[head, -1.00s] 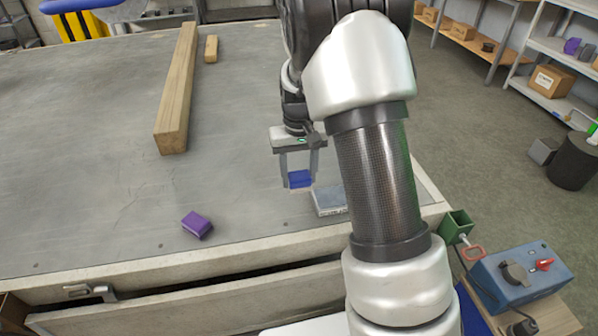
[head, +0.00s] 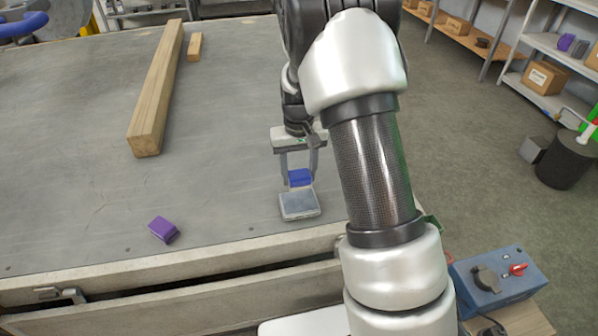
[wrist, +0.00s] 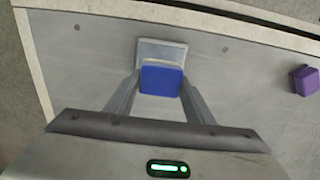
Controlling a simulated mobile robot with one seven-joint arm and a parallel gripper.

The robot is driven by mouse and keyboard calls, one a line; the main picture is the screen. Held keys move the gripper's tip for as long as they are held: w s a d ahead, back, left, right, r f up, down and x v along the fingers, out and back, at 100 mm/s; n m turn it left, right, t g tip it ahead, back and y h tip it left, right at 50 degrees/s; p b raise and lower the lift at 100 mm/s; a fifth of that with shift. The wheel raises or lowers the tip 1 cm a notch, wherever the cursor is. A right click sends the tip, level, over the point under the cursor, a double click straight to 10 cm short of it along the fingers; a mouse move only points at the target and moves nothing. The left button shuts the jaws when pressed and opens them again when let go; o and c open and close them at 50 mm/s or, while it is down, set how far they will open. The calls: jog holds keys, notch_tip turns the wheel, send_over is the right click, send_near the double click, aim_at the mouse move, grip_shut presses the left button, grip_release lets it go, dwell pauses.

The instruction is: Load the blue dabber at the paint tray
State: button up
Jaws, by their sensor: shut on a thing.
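The blue dabber (head: 300,177) is held between the fingers of my gripper (head: 299,180), which is shut on it. It also shows in the wrist view (wrist: 161,79), between the two fingertips. The paint tray (head: 299,204), a small grey square tray, lies on the table near its front edge. In the head view the dabber appears just behind and above the tray. In the wrist view the dabber overlaps part of the tray (wrist: 163,50). I cannot tell whether the dabber touches the tray.
A purple block (head: 163,230) lies on the table to the left of the tray. A long wooden beam (head: 155,95) and a short wood piece (head: 195,46) lie farther back. A blue box (head: 490,284) stands off the table at the lower right. The table around the tray is mostly clear.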

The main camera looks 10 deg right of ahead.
jog(key=shift+f+b, duration=2.05)
jog(key=shift+f, duration=0.9)
jog(key=shift+f+b, duration=0.3)
jog(key=shift+f, duration=0.3)
jog(key=shift+r+p, duration=2.6)
jog(key=shift+r, duration=0.95)
jog(key=shift+s+r, duration=0.1)
jog(key=shift+r, duration=0.3)
notch_tip(320, 180, up, 13)
jog(key=p, duration=0.3)
send_over(299, 200)
jog(key=s, duration=0.7)
jog(key=r+p, duration=0.2)
jog(key=p, duration=0.5)
jog(key=s+r+p, duration=0.1)
jog(key=r+p, duration=0.2)
jog(key=p, duration=0.4)
jog(key=shift+s+r, duration=0.15)
jog(key=shift+r, duration=0.05)
